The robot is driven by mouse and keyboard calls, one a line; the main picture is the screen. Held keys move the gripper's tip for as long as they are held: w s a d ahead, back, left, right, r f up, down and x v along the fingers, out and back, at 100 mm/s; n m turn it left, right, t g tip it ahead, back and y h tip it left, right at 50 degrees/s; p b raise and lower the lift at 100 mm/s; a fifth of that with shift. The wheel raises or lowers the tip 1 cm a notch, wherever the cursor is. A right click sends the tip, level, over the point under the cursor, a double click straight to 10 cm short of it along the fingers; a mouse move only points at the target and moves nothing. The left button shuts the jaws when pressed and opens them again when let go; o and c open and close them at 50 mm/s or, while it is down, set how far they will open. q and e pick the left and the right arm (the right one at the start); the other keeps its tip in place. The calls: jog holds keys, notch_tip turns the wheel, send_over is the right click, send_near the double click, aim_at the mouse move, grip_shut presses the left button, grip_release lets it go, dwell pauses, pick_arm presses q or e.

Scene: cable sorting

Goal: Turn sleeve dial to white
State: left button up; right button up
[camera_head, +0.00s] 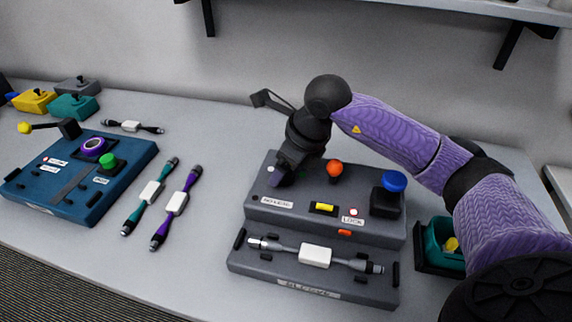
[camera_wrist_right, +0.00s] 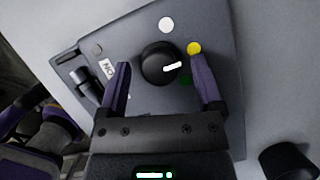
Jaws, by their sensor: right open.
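The sleeve dial (camera_wrist_right: 155,62) is a round black knob on the grey station's top. Its white pointer mark aims right, between a yellow dot (camera_wrist_right: 194,48) and a green dot (camera_wrist_right: 186,80). A white dot (camera_wrist_right: 166,24) lies above the dial in the right wrist view. My right gripper (camera_wrist_right: 160,75) is open, with one finger on each side of the dial; contact cannot be told. In the head view my right gripper (camera_head: 282,180) is over the back left of the grey station (camera_head: 260,214) and hides the dial. My left gripper is not in view.
The station carries an orange ball knob (camera_head: 335,168), a blue button (camera_head: 394,181) and a grey cable (camera_head: 315,255) in its front cradle. A teal bin (camera_head: 430,245) stands right. A blue station (camera_head: 110,190) and loose cables (camera_head: 175,203) lie left.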

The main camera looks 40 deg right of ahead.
grip_shut()
jog(key=shift+n, duration=0.4)
jog(key=n+y, duration=0.1)
jog(key=n, duration=0.1)
jog(key=shift+w+d+n+g, duration=0.1)
jog(key=shift+n+g, duration=0.2)
jog(key=shift+n, duration=0.1)
jog(key=n+g+y, duration=0.1)
jog(key=n, duration=0.2)
jog(key=shift+n, duration=0.4)
jog(key=n, duration=0.2)
jog(key=n+g+b, duration=0.1)
jog(key=shift+w+n+g+y, duration=0.1)
jog(key=shift+n+g+y, duration=0.2)
jog(key=shift+n+y, duration=0.1)
jog(key=shift+n, duration=0.3)
